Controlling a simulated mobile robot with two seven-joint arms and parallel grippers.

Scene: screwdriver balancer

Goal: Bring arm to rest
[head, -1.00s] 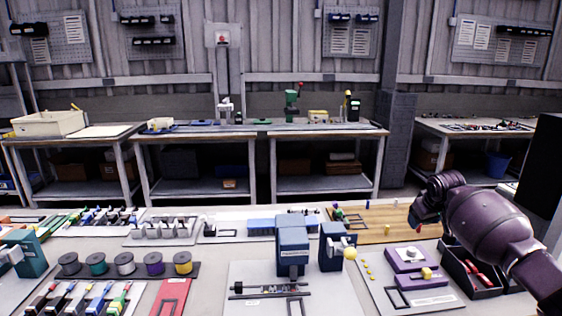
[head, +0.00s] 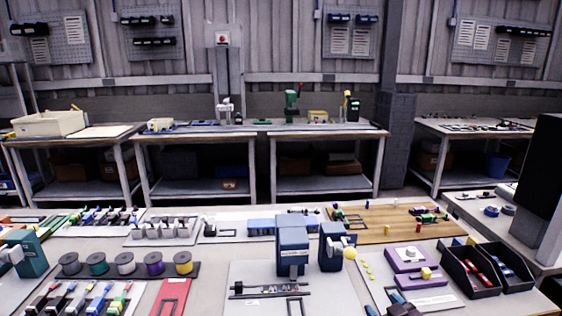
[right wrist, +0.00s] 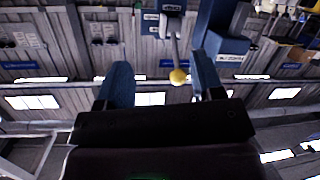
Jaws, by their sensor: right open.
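My right gripper (head: 383,304) shows only as blue fingertips at the bottom edge of the head view, below and to the right of the blue machine (head: 292,250). In the right wrist view its two blue fingers (right wrist: 162,78) are apart, with nothing held. A yellow ball knob (right wrist: 178,77) on a grey rod appears between the fingers in that view; I cannot tell its distance from them. In the head view the yellow knob (head: 350,253) is on the blue unit (head: 333,247), clear of the fingertips. The rest of my right arm is hidden. My left gripper is out of view.
A grey panel with purple blocks (head: 406,258) and a black bin (head: 470,272) with red-handled items stand right of the blue machine. Spools (head: 125,263) and a red plate (head: 173,297) lie at left. A black screen (head: 545,185) stands at far right.

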